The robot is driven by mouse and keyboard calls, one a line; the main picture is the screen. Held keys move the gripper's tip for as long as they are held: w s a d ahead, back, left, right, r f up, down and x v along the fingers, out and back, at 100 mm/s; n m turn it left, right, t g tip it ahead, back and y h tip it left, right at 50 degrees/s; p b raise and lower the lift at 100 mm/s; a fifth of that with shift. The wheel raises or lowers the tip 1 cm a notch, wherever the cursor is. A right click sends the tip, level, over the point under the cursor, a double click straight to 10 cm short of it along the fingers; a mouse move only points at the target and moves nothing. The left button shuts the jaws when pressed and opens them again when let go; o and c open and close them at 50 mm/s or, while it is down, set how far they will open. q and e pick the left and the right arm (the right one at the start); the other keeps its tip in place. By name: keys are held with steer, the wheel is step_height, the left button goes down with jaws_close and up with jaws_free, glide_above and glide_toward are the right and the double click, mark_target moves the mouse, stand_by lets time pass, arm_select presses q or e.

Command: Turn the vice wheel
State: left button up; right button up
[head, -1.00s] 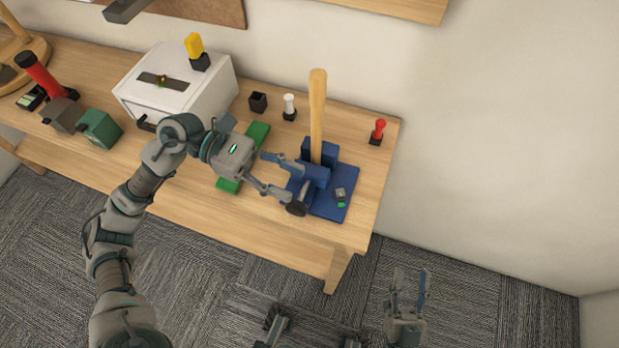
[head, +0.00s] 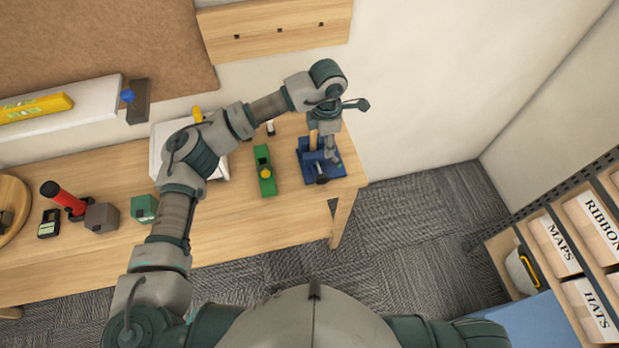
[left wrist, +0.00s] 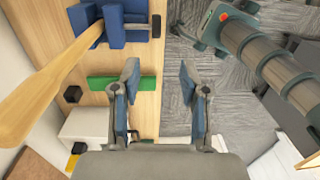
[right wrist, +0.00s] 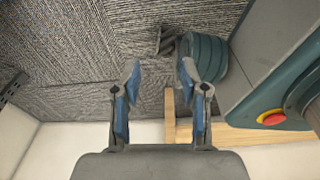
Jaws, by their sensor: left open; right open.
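The blue vice (head: 327,162) stands on the right end of the wooden bench, with a wooden bat-like handle (left wrist: 50,80) upright in its jaws. The dark vice wheel (head: 321,179) is at its front; it also shows at the top of the left wrist view (left wrist: 156,26). My left gripper (head: 342,130) is over the vice in the head view, partly covering it and the handle. In the left wrist view its open fingers (left wrist: 158,66) are empty, with the wheel beyond and apart from them. My right gripper (right wrist: 157,70) is open and empty above the carpet; the head view lacks it.
A green tool (head: 264,172) lies left of the vice. A white box (head: 160,150), red cylinder (head: 66,200) and dark block (head: 101,217) stand further left. A shelf with labelled boxes (head: 560,247) is at right. Carpet (head: 420,210) in front is clear.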

mark_target(323, 175)
arm_select(q)
steer(key=f, duration=0.4)
steer(key=f+p, duration=0.1)
steer(key=f, duration=0.3)
steer(key=a+f, duration=0.1)
steer(key=f, duration=0.4)
steer(key=shift+f, duration=0.1)
steer(key=f, duration=0.1)
steer(key=d+f, duration=0.1)
steer(key=f, duration=0.1)
steer(key=shift+f+p, duration=0.3)
steer(key=shift+p, duration=0.05)
steer(key=shift+d+f+y, duration=0.3)
steer(key=shift+d+f, duration=0.05)
steer(key=shift+d, duration=0.15)
steer(key=shift+a, duration=0.3)
steer(key=shift+c, duration=0.5)
steer(key=shift+a, duration=0.4)
jaws_close()
steer(key=shift+s+d+r, duration=0.1)
steer(key=shift+d, duration=0.15)
arm_select(e)
steer(key=shift+s+a+r+g, duration=0.15)
steer(key=shift+s+r, duration=0.15)
steer(key=shift+s, duration=0.3)
steer(key=shift+s+d+r+g, duration=0.15)
steer(key=shift+s+r, duration=0.1)
steer(key=shift+s, duration=0.3)
